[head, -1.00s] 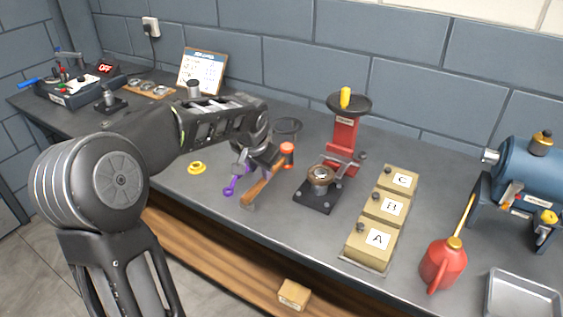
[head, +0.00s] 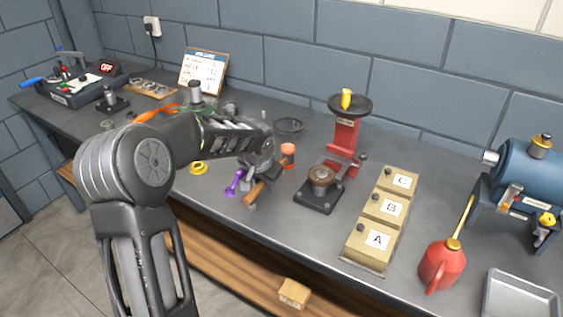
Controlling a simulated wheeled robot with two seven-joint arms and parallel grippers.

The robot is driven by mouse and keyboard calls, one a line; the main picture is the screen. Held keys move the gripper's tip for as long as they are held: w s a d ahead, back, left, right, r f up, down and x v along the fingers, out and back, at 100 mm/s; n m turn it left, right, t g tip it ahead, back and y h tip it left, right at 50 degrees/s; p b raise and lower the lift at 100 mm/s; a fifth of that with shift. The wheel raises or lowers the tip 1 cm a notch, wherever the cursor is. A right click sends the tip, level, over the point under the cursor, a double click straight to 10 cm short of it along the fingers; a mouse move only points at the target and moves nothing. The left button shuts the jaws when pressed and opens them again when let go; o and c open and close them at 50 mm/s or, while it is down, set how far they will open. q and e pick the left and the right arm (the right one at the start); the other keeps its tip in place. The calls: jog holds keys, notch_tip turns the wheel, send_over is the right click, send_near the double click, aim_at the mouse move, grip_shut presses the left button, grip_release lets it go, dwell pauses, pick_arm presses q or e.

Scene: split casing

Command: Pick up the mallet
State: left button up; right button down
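The mallet lies on the workbench near its front edge. Its orange head (head: 288,150) and the lower part of its wooden handle (head: 254,194) show. My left gripper (head: 266,174) is right at the mallet, over the middle of the handle, and hides that part. The fingers are small and dark here, so I cannot tell whether they are closed on the handle. My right gripper is not in view.
A purple tool (head: 233,184) lies just left of the handle. A dark round dish (head: 288,126) stands behind the mallet. A black fixture (head: 318,192) and a red stand (head: 345,138) are to the right, then lettered blocks (head: 382,229). A yellow ring (head: 198,168) lies left.

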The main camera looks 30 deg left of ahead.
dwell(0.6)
pick_arm(q)
grip_shut()
dwell(1.2)
jog(key=shift+w+r, duration=0.15)
